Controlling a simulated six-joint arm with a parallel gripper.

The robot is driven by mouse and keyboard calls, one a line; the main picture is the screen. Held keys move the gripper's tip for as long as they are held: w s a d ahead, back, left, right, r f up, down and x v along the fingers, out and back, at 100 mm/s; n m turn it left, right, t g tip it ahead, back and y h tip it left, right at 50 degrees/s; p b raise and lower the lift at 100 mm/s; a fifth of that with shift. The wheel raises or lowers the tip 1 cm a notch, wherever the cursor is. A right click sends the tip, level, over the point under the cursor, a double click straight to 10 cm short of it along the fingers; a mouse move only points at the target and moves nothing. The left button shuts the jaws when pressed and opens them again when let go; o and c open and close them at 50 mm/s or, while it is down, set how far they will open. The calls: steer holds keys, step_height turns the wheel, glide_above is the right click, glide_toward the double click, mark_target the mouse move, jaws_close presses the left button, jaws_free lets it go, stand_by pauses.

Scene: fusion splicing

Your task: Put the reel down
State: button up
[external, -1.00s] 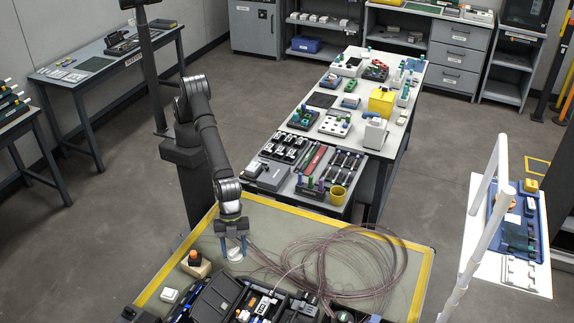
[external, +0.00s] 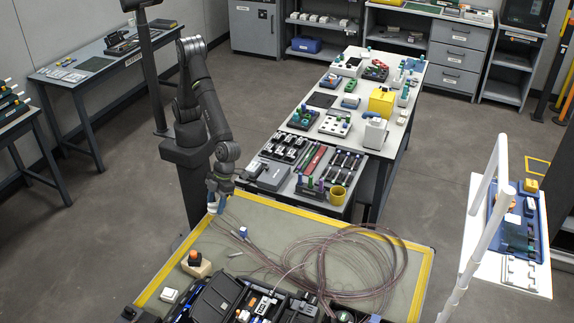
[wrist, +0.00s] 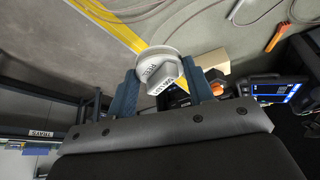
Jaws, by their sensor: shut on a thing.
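The reel (wrist: 158,66) is a white, round piece with printed labels on its face. In the wrist view it sits between the two blue fingers of my gripper (wrist: 160,76), which is shut on it. In the external view my gripper (external: 217,194) is at the far-left corner of the yellow-edged mat (external: 300,211), with the white reel (external: 212,207) small below the fingers. The reel appears raised and tilted; its exact height over the mat edge is hard to tell.
Loose coiled fibre (external: 335,262) covers the mat's middle and right. A small blue-and-white piece (external: 243,231) lies near the fibre ends. An orange-topped wooden block (external: 196,264) and black equipment cases (external: 215,296) stand at the front left. A tool bench (external: 290,180) adjoins behind.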

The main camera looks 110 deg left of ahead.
steer(key=s+a+m+g, duration=0.2)
steer(key=s+a+m, duration=0.3)
steer(key=s+a, duration=0.3)
steer(key=y, duration=0.1)
glide_above(235, 211)
steer(key=w+a, duration=0.1)
step_height(235, 211, down, 7)
steer(key=shift+r, duration=0.1)
steer(key=shift+f, duration=2)
steer(key=shift+f, duration=0.1)
steer(key=o, duration=1)
steer(key=shift+c, duration=0.2)
steer(key=v, duration=1.2)
steer(key=shift+s, duration=0.2)
